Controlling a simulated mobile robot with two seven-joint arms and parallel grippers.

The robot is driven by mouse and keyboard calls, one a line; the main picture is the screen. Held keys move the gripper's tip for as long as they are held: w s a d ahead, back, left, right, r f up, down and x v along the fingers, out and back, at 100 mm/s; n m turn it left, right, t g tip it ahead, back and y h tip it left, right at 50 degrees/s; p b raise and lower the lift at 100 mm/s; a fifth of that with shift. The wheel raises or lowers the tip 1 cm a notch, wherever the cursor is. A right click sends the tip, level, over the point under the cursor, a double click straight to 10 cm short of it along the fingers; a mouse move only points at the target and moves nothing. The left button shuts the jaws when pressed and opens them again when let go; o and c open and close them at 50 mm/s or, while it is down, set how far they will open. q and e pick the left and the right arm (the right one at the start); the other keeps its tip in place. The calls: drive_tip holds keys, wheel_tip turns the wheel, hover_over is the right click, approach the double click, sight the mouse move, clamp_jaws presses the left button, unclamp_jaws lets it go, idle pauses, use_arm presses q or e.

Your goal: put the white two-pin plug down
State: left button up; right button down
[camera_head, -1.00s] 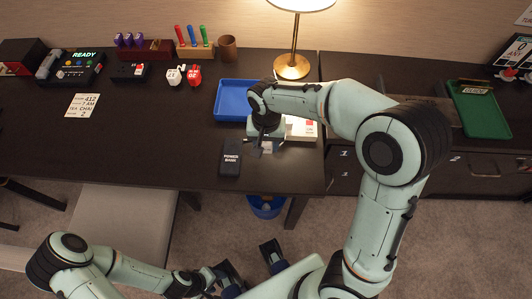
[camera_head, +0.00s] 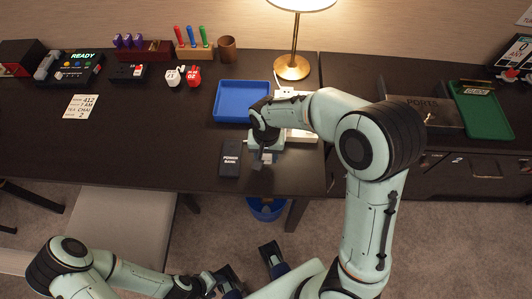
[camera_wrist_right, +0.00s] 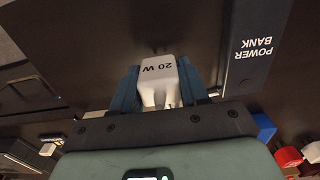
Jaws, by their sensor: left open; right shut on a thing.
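The white two-pin plug (camera_wrist_right: 160,80), marked "20 W", sits between the fingers of my right gripper (camera_wrist_right: 162,92) in the right wrist view, its pins pointing toward the gripper's palm. The right gripper is shut on it. In the head view my right gripper (camera_head: 262,158) points down over the dark desk, just right of the power bank (camera_head: 230,158), and mostly hides the plug. I cannot tell whether the plug touches the desk. My left gripper (camera_head: 250,267) is open and empty, low in front of the desk.
A blue tray (camera_head: 240,100) lies behind the power bank. A white block (camera_head: 302,134) is partly hidden behind my right arm. A brass lamp (camera_head: 292,68) stands at the back. The desk's front edge is close to the right gripper. The desk left of the power bank is clear.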

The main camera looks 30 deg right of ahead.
drive_tip(key=shift+f, duration=0.3)
drive_tip(key=c, duration=0.6)
unclamp_jaws()
drive_tip(key=shift+o, duration=0.2)
drive_tip(key=shift+r, duration=0.15)
drive_tip(key=shift+r, duration=0.4)
wheel_tip(320, 180, up, 12)
drive_tip(key=p, duration=0.2)
drive_tip(key=shift+r, duration=0.15)
